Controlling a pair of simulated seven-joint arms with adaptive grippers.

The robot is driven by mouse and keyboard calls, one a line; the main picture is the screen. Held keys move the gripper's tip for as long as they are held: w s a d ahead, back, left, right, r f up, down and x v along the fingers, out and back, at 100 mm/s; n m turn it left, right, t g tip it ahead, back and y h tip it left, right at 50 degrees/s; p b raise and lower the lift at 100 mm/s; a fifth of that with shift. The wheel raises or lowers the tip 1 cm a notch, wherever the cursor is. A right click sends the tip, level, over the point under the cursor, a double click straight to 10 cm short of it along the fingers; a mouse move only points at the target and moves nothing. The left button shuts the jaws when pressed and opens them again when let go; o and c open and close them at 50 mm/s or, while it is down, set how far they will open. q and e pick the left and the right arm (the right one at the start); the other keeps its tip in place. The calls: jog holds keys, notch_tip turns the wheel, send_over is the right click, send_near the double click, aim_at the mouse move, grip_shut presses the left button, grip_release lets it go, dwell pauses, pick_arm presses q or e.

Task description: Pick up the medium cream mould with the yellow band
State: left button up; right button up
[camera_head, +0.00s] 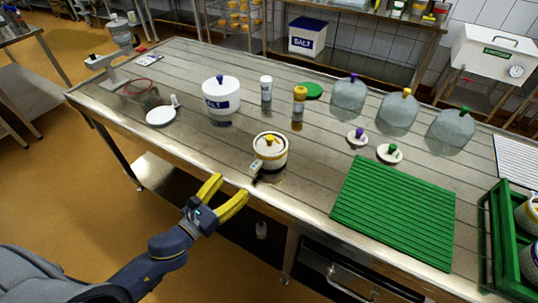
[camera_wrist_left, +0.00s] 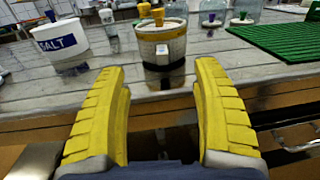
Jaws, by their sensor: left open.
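A cream mould (camera_head: 270,154) with a yellow knob on its lid stands upright near the table's front edge in the head view. A small tag hangs at its left front side. In the left wrist view the mould (camera_wrist_left: 161,48) is straight ahead, with a dark lower part and a light label. My left gripper (camera_head: 229,187) is open and empty, its yellow fingers pointing at the mould from in front of the table edge. It is apart from the mould. My right gripper is not in view.
A white SALT tub (camera_head: 221,102) stands left of the mould, with bottles behind. A green ribbed mat (camera_head: 395,212) lies to the right, beside a green crate (camera_head: 489,225). Two small knobbed lids (camera_head: 390,154) and several clear domes (camera_head: 398,112) stand behind the mat.

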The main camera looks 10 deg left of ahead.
aim_at(258, 161)
pick_arm(q)
jog(key=x, duration=0.7)
jog(key=shift+w+d, duration=0.1)
jog(key=shift+w, duration=0.2)
jog(key=shift+f+x, duration=0.2)
jog(key=shift+x, duration=2.5)
jog(key=shift+d, duration=0.15)
jog(key=shift+c, duration=0.5)
jog(key=shift+s, duration=0.1)
grip_shut()
jog(key=shift+r, duration=0.1)
